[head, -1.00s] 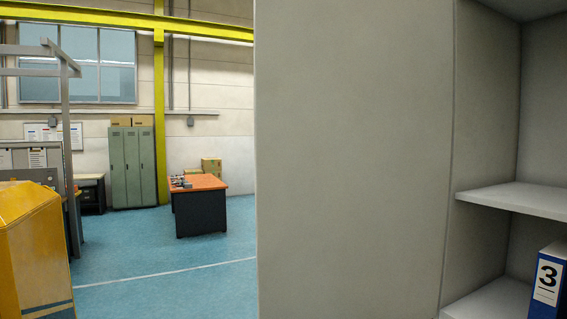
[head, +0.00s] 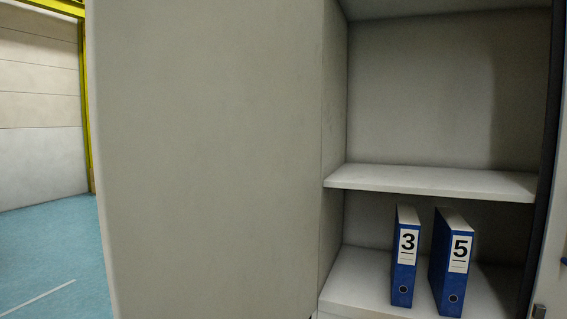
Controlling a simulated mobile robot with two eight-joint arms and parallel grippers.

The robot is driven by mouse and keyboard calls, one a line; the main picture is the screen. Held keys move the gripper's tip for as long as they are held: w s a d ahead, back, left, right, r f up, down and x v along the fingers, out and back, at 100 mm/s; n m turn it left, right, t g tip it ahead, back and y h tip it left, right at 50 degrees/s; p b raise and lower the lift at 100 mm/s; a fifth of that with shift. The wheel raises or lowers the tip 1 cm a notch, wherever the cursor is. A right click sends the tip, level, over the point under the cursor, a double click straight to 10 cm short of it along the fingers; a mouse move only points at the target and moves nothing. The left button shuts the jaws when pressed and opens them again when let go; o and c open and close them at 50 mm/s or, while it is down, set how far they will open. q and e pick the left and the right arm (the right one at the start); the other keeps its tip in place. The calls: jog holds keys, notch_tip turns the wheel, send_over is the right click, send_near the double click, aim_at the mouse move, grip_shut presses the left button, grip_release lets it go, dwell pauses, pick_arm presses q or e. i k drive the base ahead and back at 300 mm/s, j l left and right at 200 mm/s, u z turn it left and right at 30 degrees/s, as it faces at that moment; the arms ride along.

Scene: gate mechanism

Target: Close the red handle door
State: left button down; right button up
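A large pale grey panel (head: 210,160) fills the left and middle of the head view; it looks like an open cabinet door seen from close up. No red handle shows on it. The open cabinet (head: 420,85) is to its right, with its shelves in plain view. At the far right edge a pale panel (head: 552,265) is cut off by the frame; I cannot tell if it is a second door. Neither of my grippers is in view.
Blue binders marked 3 (head: 404,255) and 5 (head: 452,262) stand upright on the lower shelf (head: 365,285). The upper shelf (head: 440,182) is empty. Clear blue floor (head: 50,260) lies to the left of the panel.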

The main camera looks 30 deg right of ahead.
aim_at(204, 116)
jog(key=i+j+z, duration=0.15)
jog(key=z, duration=0.3)
jog(key=i+j+z, duration=0.1)
jog(key=j+z, duration=0.15)
jog(key=z, duration=0.2)
jog(key=j+z, duration=0.25)
jog(key=z, duration=0.2)
jog(key=i, duration=0.05)
